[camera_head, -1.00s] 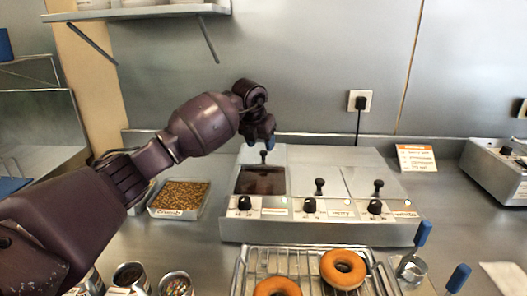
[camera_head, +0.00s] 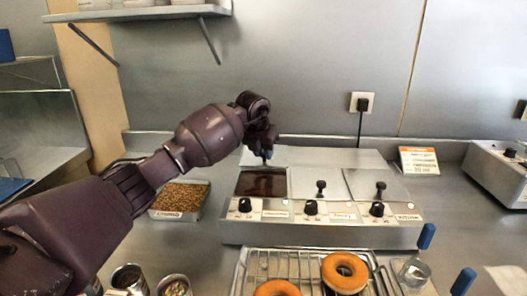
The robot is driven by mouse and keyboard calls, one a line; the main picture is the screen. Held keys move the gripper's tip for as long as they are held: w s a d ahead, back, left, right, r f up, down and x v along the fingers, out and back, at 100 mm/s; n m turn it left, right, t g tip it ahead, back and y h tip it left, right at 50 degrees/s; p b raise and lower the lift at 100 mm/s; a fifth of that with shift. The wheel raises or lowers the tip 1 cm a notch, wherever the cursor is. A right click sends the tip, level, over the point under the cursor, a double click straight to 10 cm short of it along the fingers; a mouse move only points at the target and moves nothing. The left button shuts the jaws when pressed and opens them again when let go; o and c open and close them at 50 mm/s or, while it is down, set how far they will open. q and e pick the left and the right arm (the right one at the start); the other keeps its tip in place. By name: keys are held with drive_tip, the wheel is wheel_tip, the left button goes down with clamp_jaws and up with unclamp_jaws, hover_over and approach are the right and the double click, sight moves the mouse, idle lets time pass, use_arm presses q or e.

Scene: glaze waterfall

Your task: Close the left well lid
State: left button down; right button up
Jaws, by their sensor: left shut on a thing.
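The glaze warmer (camera_head: 320,232) stands on the counter with wells in a row. The left well (camera_head: 262,183) is open and shows dark brown glaze. Its pale metal lid (camera_head: 281,157) lies slid back behind the opening, partly hidden by my gripper. My left gripper (camera_head: 267,155) is above this lid with its blue-tipped fingers shut on the lid's black knob, which they hide. The middle lid (camera_head: 335,184) and right lid (camera_head: 362,184) cover their wells, each with a black knob. My right gripper is not in view.
A wire rack (camera_head: 290,262) with two orange-brown doughnuts stands in front of the warmer. A tray of brown crumbs (camera_head: 180,199) is left, under my arm. Jars (camera_head: 130,278) stand front left. A cup with blue-handled tools (camera_head: 412,272) is front right.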

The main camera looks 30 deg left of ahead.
use_arm(q)
drive_tip(key=shift+s+d+r+p, duration=0.1)
drive_tip(key=shift+s+r+p, duration=0.1)
drive_tip(key=shift+s+p, duration=0.1)
drive_tip(key=s+p, duration=0.1)
drive_tip(key=s+d+p, duration=0.1)
drive_tip(key=s, duration=0.1)
drive_tip(key=shift+d+r+p, duration=0.25)
drive_tip(key=shift+r+p, duration=0.1)
drive_tip(key=shift+p, duration=0.05)
drive_tip(key=s+d+f+p, duration=0.1)
drive_tip(key=s+d+p, duration=0.4)
drive_tip(key=s, duration=0.5)
drive_tip(key=shift+f, duration=0.15)
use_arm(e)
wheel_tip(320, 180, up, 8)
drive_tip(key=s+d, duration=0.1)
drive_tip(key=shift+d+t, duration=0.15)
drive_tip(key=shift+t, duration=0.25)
